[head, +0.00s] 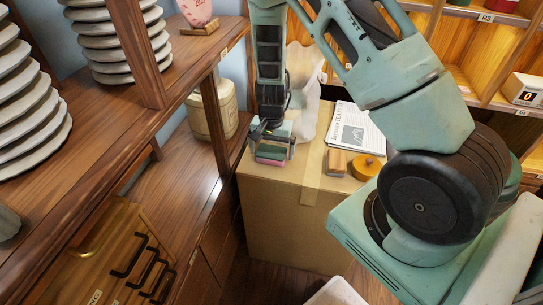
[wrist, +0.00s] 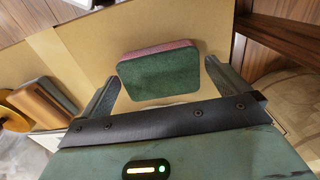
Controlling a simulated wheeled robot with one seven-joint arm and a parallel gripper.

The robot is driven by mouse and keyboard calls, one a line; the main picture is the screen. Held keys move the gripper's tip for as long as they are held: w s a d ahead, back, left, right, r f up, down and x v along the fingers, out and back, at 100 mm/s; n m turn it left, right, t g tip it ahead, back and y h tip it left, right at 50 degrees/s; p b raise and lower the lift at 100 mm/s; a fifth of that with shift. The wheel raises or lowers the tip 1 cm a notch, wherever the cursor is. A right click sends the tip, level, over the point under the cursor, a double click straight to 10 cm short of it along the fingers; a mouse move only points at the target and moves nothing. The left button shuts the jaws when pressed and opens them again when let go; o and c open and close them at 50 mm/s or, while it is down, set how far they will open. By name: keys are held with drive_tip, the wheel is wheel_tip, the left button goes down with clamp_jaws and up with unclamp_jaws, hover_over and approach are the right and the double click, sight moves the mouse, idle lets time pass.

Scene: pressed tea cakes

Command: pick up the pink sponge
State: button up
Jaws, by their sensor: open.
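The pink sponge (head: 269,161) lies near the left edge of a cardboard box top (head: 285,187). In the wrist view the sponge (wrist: 158,73) shows a dark green upper face with pink along its far edge. My gripper (head: 271,140) is right above it, pointing down. In the wrist view my gripper (wrist: 161,88) is open, with one finger on each side of the sponge and a gap visible on both sides. I cannot tell how far the fingertips reach down beside it.
A wooden block (head: 336,163), a round orange-yellow object (head: 366,167) and a printed paper (head: 356,132) lie on the box to the right. A crumpled whitish object (head: 303,95) stands behind my gripper. A wooden shelf post (head: 213,125) and a beige canister (head: 226,112) are close on the left.

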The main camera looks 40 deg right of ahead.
sight(271, 151)
drive_tip(key=shift+f, duration=0.55)
drive_tip(key=c, duration=1)
drive_tip(key=shift+o, duration=0.2)
wheel_tip(271, 151, up, 10)
drive_tip(key=shift+r+p, duration=0.1)
drive_tip(key=shift+p, duration=0.6)
